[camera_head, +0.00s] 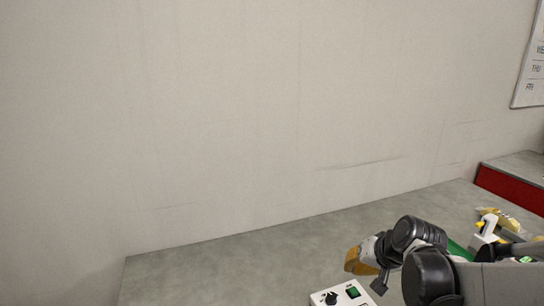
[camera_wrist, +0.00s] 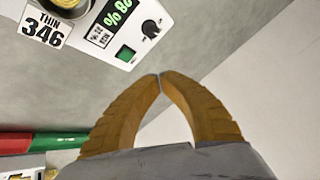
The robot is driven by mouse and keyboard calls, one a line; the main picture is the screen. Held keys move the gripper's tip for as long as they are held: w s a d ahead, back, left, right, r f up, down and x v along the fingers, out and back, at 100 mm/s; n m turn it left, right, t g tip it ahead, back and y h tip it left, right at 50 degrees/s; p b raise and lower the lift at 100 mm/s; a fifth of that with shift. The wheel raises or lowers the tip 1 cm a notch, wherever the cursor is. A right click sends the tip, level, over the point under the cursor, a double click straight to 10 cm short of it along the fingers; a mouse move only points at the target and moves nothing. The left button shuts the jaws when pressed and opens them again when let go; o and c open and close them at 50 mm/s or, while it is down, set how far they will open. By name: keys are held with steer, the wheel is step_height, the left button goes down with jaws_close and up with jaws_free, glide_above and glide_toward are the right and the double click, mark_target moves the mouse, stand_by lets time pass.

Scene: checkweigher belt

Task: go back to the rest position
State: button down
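My gripper (camera_wrist: 160,76) shows in the wrist view with its two orange-brown fingers arched together and their tips meeting. Nothing shows between the fingers. In the head view my gripper (camera_head: 353,262) is at the lower right, in front of my dark wrist, above the grey worktop (camera_head: 230,262). A white control box (camera_head: 325,298) with a black knob and a green button lies below and left of it, cut off by the frame edge. The wrist view shows the same box (camera_wrist: 122,38) beyond the fingertips, apart from them, with a lit green display.
A red and a green strip (camera_wrist: 62,140) run at lower left. In the head view, a yellow-and-white object (camera_head: 487,223) and a red-fronted block (camera_head: 510,190) stand right. The worktop's left part is clear.

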steer(key=s+a+r+n+h, duration=0.1)
steer(key=s+a+r, duration=0.1)
steer(key=s, duration=0.7)
steer(key=s+a+r+n+h, duration=0.1)
steer(key=s+r, duration=0.3)
steer(key=s, duration=0.6)
steer(key=shift+a+n+t, duration=0.3)
steer(key=shift+a+n, duration=0.2)
steer(key=shift+n, duration=0.1)
